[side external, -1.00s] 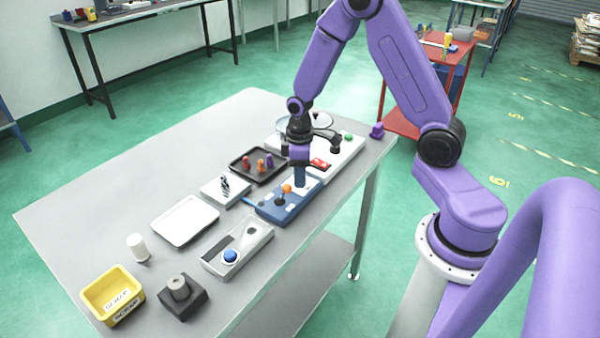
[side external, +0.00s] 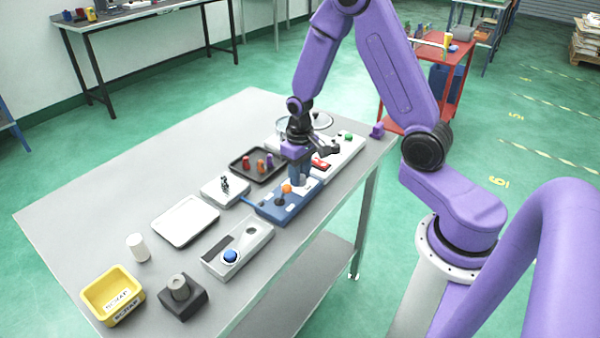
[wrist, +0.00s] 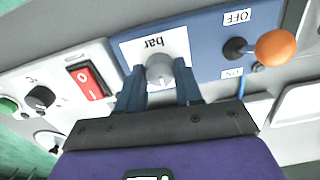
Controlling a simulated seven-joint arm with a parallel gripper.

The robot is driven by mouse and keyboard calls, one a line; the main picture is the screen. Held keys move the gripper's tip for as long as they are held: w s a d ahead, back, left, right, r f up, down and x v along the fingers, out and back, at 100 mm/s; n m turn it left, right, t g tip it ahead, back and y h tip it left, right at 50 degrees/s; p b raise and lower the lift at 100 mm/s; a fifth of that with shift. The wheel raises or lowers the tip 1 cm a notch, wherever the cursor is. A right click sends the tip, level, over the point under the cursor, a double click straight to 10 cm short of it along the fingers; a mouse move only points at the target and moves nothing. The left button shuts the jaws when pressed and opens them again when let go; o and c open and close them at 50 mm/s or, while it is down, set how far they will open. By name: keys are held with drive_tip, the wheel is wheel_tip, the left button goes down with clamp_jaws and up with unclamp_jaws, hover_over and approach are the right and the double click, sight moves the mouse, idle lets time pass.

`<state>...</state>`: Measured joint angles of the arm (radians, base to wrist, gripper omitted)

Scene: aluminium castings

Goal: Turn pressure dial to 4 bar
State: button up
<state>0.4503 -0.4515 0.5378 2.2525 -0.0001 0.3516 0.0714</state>
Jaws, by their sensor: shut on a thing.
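The pressure dial (wrist: 160,70) is a grey round knob on a white plate marked "bar", set in the blue panel (wrist: 205,38). My gripper (wrist: 160,88) is shut on the dial, one blue finger on each side of it. The scale marks and the pointer cannot be read in the wrist view. In the side view my gripper (side external: 299,180) stands over the far end of the blue panel (side external: 270,213) and hides the dial.
An orange-knobbed lever (wrist: 276,48) with OFF and ON labels stands beside the dial. A red rocker switch (wrist: 87,82) and black knob (wrist: 40,97) are on the neighbouring light panel. A dark tray (side external: 240,170) with small pegs lies near.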

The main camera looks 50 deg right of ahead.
idle(0.5)
drive_tip(key=o, duration=1)
drive_tip(key=shift+o, duration=0.2)
wheel_tip(320, 180, up, 18)
drive_tip(key=shift+f, duration=0.25)
drive_tip(key=s+a+n, duration=0.3)
drive_tip(key=s+n, duration=0.1)
drive_tip(key=s, duration=0.4)
drive_tip(key=s+a+f+n, duration=0.1)
drive_tip(key=s+a+n, duration=0.3)
drive_tip(key=s, duration=0.4)
drive_tip(key=s+a+n, duration=0.4)
drive_tip(key=s+n, duration=0.1)
drive_tip(key=s, duration=0.3)
drive_tip(key=shift+s+f, duration=0.35)
drive_tip(key=shift+f, duration=0.05)
